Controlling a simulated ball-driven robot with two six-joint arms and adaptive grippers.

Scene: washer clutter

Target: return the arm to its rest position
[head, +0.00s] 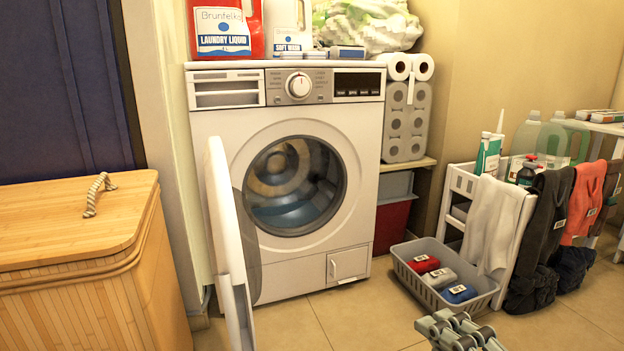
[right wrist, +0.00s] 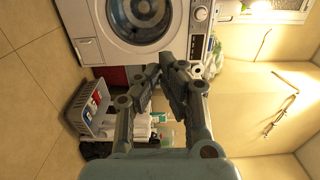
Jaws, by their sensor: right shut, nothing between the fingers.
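My right gripper (head: 458,332) shows at the bottom edge of the head view, low and in front of the grey basket. In the right wrist view my right gripper (right wrist: 166,78) is shut and empty, its fingers pointing toward the washing machine. It touches nothing that I can see. My left gripper is in neither view.
The washer (head: 285,170) has its door (head: 226,245) swung open to the left. A grey basket (head: 436,290) with rolled cloths stands on the floor. A white rack (head: 462,185) with draped cloths stands at right, a bamboo hamper (head: 70,220) at left. Front floor is clear.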

